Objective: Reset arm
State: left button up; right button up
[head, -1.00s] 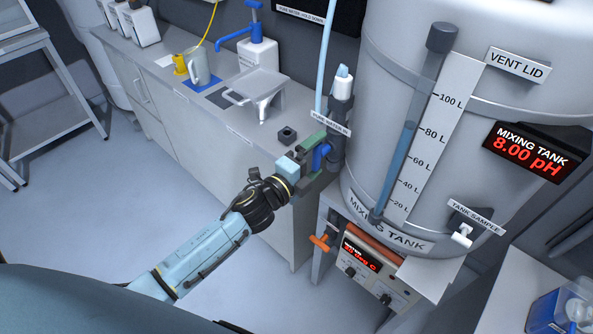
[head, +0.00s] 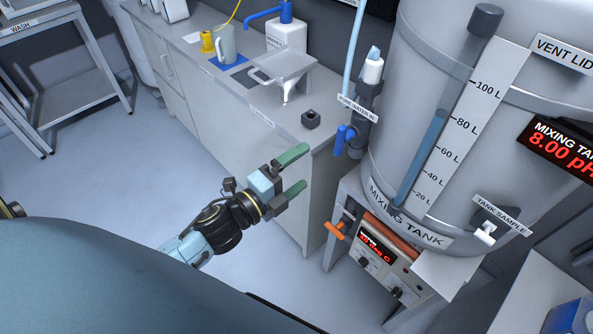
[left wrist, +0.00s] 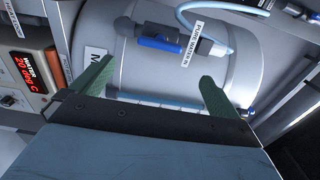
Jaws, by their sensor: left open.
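My left gripper (head: 297,172) is open and empty, with its green fingers spread apart in front of the counter's end. The fingers also show in the left wrist view (left wrist: 150,85), with nothing between them. The blue valve handle (head: 341,140) on the pure water pipe is to the right of the fingers and apart from them. In the left wrist view the blue handle (left wrist: 160,44) is beyond the fingers, beside the PURE WATER IN label. My right gripper is not in view.
The mixing tank (head: 440,150) stands at the right, its display reading 8.00 pH. The counter (head: 240,125) holds a scoop-like tray, a jug and a pump bottle. The floor (head: 110,170) at left is clear.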

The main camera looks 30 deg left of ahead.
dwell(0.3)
pick_arm(q)
jog(key=s+a+f+n+g+y+b, duration=0.1)
jog(key=s+a+f+n+g+y, duration=0.2)
jog(key=f, duration=0.8)
jog(key=s+a+f+n+g+b, duration=0.1)
jog(key=s+f+n+g, duration=0.2)
jog(key=f, duration=0.7)
jog(key=s+a+f+n+g+y+b, duration=0.1)
jog(key=s+a+f+n+y, duration=0.3)
jog(key=f, duration=0.7)
jog(key=s+d+f+n+g+b, duration=0.1)
jog(key=s+f+n+g, duration=0.3)
jog(key=s+f, duration=0.6)
jog(key=s+d+f+n+g+b, duration=0.1)
jog(key=s+f+n+g, duration=0.4)
jog(key=s+f, duration=0.5)
jog(key=s+d, duration=0.1)
jog(key=s, duration=0.6)
jog(key=shift+s+d+f+n+h, duration=0.15)
jog(key=shift+s+n+h, duration=0.1)
jog(key=shift+n+h, duration=0.15)
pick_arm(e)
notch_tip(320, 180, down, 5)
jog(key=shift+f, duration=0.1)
pick_arm(q)
jog(key=shift+w, duration=0.1)
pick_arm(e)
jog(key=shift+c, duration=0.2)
